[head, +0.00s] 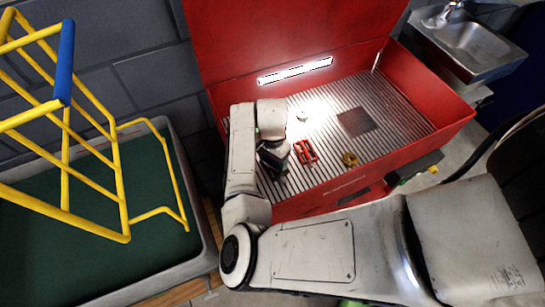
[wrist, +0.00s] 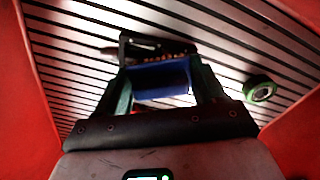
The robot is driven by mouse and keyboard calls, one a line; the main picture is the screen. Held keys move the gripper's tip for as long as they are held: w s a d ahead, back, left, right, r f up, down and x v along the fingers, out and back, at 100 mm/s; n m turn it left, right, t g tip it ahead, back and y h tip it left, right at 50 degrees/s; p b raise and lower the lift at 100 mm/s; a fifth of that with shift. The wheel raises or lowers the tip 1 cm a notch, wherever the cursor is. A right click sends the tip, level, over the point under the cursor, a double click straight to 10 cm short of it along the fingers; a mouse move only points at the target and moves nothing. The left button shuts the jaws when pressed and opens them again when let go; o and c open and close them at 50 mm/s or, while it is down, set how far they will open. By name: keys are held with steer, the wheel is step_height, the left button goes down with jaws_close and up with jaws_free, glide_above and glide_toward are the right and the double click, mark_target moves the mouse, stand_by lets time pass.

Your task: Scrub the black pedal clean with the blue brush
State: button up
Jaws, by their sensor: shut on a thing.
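My gripper (wrist: 160,82) is shut on the blue brush (wrist: 162,78), a blue block held between its two dark fingers in the wrist view. The black pedal (wrist: 128,46) lies just beyond the brush on the slatted tray, with an orange strip and a metal spindle end at its left. The brush overlaps the near part of the pedal, and I cannot tell whether they touch. In the head view my gripper (head: 273,155) points down over the left part of the tray. It largely hides the brush and black pedal there.
The red wash bench (head: 448,108) has raised walls and an upright lid. A red pedal (head: 306,152) lies right of my gripper, with a brass-coloured part (head: 349,159) farther right. A round green-and-black part (wrist: 260,88) shows in the wrist view.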

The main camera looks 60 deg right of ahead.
mark_target(278, 174)
steer(key=shift+s+a+r+p, duration=0.1)
steer(key=shift+s+a+p, duration=0.3)
steer(key=shift+s+p, duration=0.2)
steer(key=shift+s+a+p, duration=0.4)
steer(key=shift+s+p, duration=0.05)
steer(key=shift+s, duration=0.15)
steer(key=shift+s+a, duration=0.2)
steer(key=shift+s, duration=0.2)
steer(key=shift+w+d+b, duration=0.25)
steer(key=shift+w+d, duration=0.3)
steer(key=shift+w, duration=0.3)
steer(key=shift+w+d+b, duration=0.2)
steer(key=shift+w+d, duration=0.35)
steer(key=shift+w, duration=0.3)
steer(key=shift+s+a+p, duration=0.65)
steer(key=shift+s+p, duration=0.3)
steer(key=shift+p, duration=0.15)
steer(key=shift+s+a+p, duration=0.5)
steer(key=shift+s+p, duration=0.15)
steer(key=shift+s, duration=0.1)
